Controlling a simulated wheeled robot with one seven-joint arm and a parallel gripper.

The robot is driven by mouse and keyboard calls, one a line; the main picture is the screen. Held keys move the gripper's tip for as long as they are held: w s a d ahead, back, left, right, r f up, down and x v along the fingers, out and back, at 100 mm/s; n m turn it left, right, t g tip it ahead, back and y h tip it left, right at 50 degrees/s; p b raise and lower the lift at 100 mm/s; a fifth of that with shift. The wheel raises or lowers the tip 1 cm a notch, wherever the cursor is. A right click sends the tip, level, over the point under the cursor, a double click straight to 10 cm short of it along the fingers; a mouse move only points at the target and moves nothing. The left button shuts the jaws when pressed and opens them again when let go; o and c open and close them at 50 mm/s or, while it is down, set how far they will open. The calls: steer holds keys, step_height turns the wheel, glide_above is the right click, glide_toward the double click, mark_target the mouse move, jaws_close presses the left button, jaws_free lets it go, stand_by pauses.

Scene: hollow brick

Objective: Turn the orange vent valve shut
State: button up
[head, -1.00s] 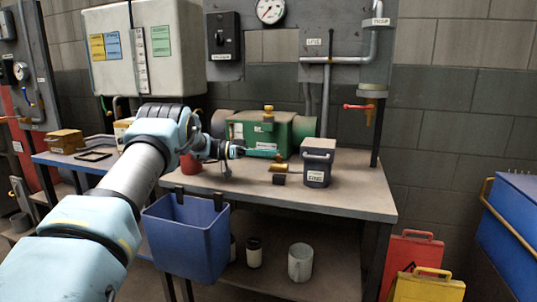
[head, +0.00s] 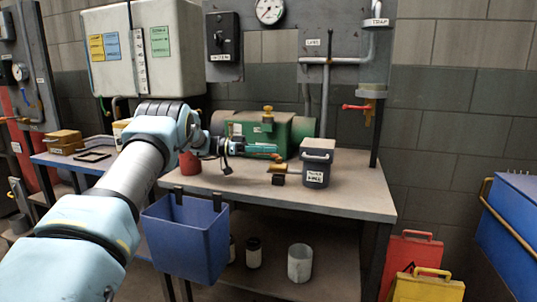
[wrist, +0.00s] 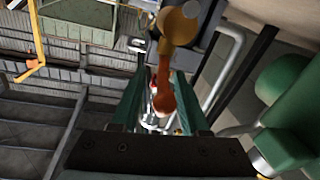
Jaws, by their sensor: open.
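The valve with an orange-red lever (head: 357,107) and a brass body (head: 372,115) sits on the pipe under the trap sign, above the bench's right end. In the wrist view its orange lever (wrist: 164,95) hangs from the golden body (wrist: 178,25) towards me and appears between my fingers. My gripper (head: 274,149) is open and empty, pointing right in front of the green vessel. In the head view a gap separates it from the lever. The wrist view also shows both teal fingers (wrist: 163,75).
The green vessel (head: 298,130) with a brass top valve (head: 268,113) stands behind my gripper. A dark lidded box (head: 317,168) and a small brass piece (head: 278,166) stand on the bench (head: 340,198). A blue bin (head: 187,240) hangs at its front.

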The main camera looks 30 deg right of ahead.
step_height(320, 180, up, 9)
steer(key=shift+f, duration=0.1)
stand_by(0.3)
